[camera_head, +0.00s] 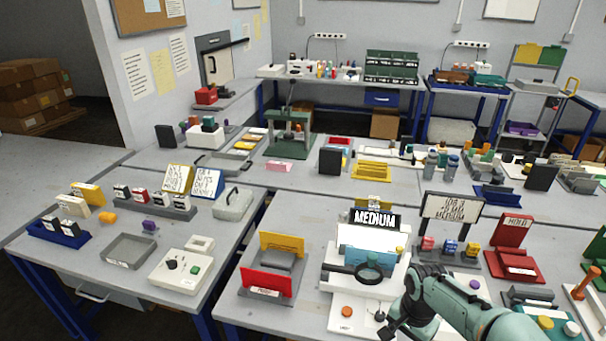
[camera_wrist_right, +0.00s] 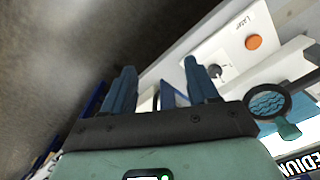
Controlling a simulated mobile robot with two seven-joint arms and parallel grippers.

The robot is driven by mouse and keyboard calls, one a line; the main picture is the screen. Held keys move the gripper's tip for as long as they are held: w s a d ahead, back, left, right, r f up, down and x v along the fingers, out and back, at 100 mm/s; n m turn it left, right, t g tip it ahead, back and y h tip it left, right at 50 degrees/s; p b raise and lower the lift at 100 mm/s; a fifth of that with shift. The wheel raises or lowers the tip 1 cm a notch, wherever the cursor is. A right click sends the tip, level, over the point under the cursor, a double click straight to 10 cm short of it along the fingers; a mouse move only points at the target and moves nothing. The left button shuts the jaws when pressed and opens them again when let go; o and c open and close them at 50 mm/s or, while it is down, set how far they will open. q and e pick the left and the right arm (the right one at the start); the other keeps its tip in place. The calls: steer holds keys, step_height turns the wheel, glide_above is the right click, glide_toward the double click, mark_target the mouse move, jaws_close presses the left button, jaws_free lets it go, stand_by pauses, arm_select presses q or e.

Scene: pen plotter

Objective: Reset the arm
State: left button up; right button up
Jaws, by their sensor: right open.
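My right gripper (camera_head: 386,333) is at the bottom of the head view, low beside the front edge of a white machine (camera_head: 349,284) with a MEDIUM sign (camera_head: 375,219). The machine's white base plate (camera_wrist_right: 229,52) lies to the right of the fingers, with an orange button (camera_wrist_right: 254,42) and a small dark knob (camera_wrist_right: 215,71). A round dark-rimmed lens (camera_wrist_right: 268,101) stands farther right. My left gripper is not in view.
A red-and-yellow holder (camera_head: 266,283) stands left of the machine. Blocks under a lettered board (camera_head: 452,207) and a red stand (camera_head: 511,236) are to the right. A grey tray (camera_head: 131,250) and a white control box (camera_head: 181,272) sit on the left table. A gap separates the front tables.

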steer(key=s+a+f+n+g+y, duration=0.1)
steer(key=s+a+f+n, duration=0.15)
steer(key=f, duration=0.75)
steer(key=s+a+f+n, duration=0.1)
steer(key=s+f, duration=0.3)
steer(key=f, duration=0.7)
steer(key=s+a+f+n+y, duration=0.1)
steer(key=s+a+f, duration=0.2)
steer(key=s, duration=0.6)
steer(key=s+a+f+n+y, duration=0.1)
steer(key=s+a+f, duration=0.3)
steer(key=s+f, duration=0.4)
steer(key=shift+s+f+y, duration=0.3)
steer(key=shift+s+y, duration=0.1)
steer(key=shift+s, duration=0.1)
steer(key=c, duration=0.3)
steer(key=shift+w+a, duration=0.1)
steer(key=shift+w, duration=0.05)
